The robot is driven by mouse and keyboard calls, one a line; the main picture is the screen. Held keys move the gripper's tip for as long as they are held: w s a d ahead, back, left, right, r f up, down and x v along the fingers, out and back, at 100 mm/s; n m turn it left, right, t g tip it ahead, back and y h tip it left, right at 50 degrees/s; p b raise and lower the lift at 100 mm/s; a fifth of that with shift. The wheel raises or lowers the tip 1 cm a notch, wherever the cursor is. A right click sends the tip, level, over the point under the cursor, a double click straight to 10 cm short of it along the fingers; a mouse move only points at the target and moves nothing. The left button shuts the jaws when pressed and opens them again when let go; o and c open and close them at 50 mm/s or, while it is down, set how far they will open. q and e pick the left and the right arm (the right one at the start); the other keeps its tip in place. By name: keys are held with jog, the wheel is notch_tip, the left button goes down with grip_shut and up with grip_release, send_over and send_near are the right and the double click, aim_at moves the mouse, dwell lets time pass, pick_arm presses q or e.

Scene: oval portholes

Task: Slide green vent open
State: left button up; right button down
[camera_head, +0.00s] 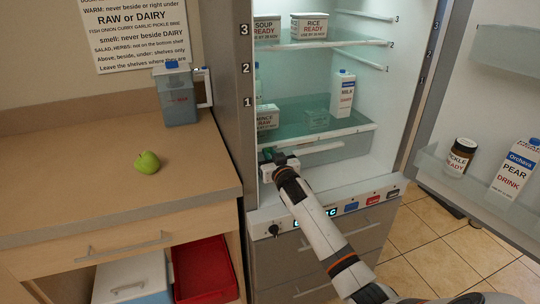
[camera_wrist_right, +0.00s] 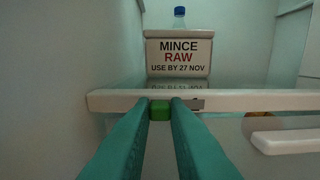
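The green vent slider (camera_wrist_right: 160,110) is a small green block on the front edge of a white shelf rail (camera_wrist_right: 120,100) in the fridge. A grey strip shows just to its right in the right wrist view. My right gripper (camera_wrist_right: 160,106) reaches into the fridge, with its teal fingers on either side of the green block, seemingly touching both sides. In the head view, the right gripper (camera_head: 268,156) is at the fridge's left side, below the shelf with the mince box, and largely covers the vent. My left gripper is not in view.
The mince box (camera_head: 267,117) and milk carton (camera_head: 342,93) stand on the glass shelf above. The fridge's left wall (camera_wrist_right: 90,60) is close beside the gripper. A white ledge (camera_wrist_right: 285,142) juts out at right. The open door (camera_head: 480,150) holds a jar and carton.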

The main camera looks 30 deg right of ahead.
jog(key=d, duration=0.1)
jog(key=d+p, duration=0.1)
jog(key=d, duration=0.1)
jog(key=shift+s+d, duration=0.15)
jog(key=shift+s, duration=0.2)
jog(key=c, duration=1.8)
grip_release()
jog(key=o, duration=0.4)
jog(key=shift+s+d, duration=0.1)
jog(key=shift+d, duration=0.05)
jog(key=v, duration=1.2)
